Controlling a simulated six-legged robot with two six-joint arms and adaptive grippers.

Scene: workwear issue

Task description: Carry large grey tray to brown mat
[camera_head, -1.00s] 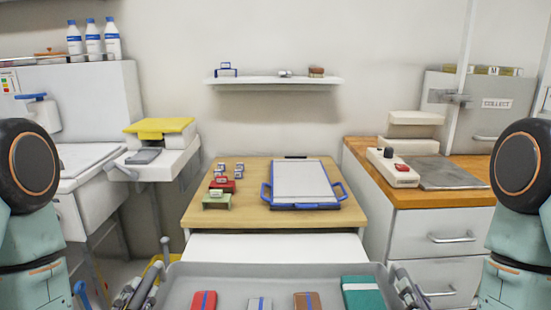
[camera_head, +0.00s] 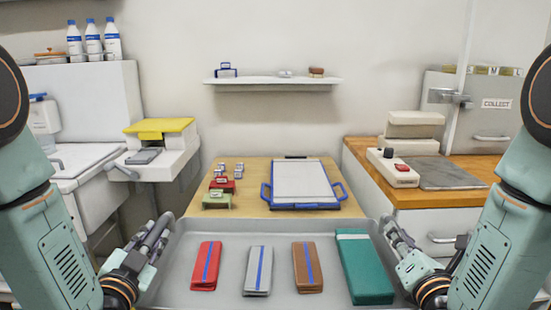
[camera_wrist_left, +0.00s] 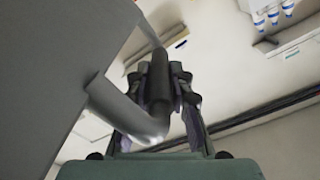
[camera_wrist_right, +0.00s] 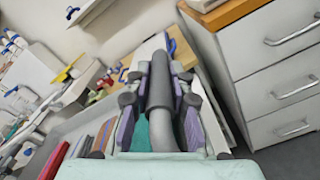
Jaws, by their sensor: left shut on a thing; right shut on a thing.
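The large grey tray (camera_head: 225,229) is held level in front of me, low in the head view, with its near edge cut off. My left gripper (camera_head: 152,240) is shut on the handle at its left end; the left wrist view shows the dark grip (camera_wrist_left: 158,88) between the fingers. My right gripper (camera_head: 400,238) is shut on the right handle, whose grip (camera_wrist_right: 160,85) shows in the right wrist view. A red packet (camera_head: 205,267), a grey packet (camera_head: 258,270), a brown packet (camera_head: 307,267) and a teal packet (camera_head: 364,268) lie in the tray. A flat grey-brown mat (camera_head: 452,174) lies on the right counter.
A wooden-topped table (camera_head: 240,180) behind the tray bears a blue-framed board (camera_head: 302,185) and small blocks. A white machine with a red button (camera_head: 395,168) stands left of the mat. A collect cabinet (camera_head: 497,105) stands behind it. A sink unit (camera_head: 85,165) is at left.

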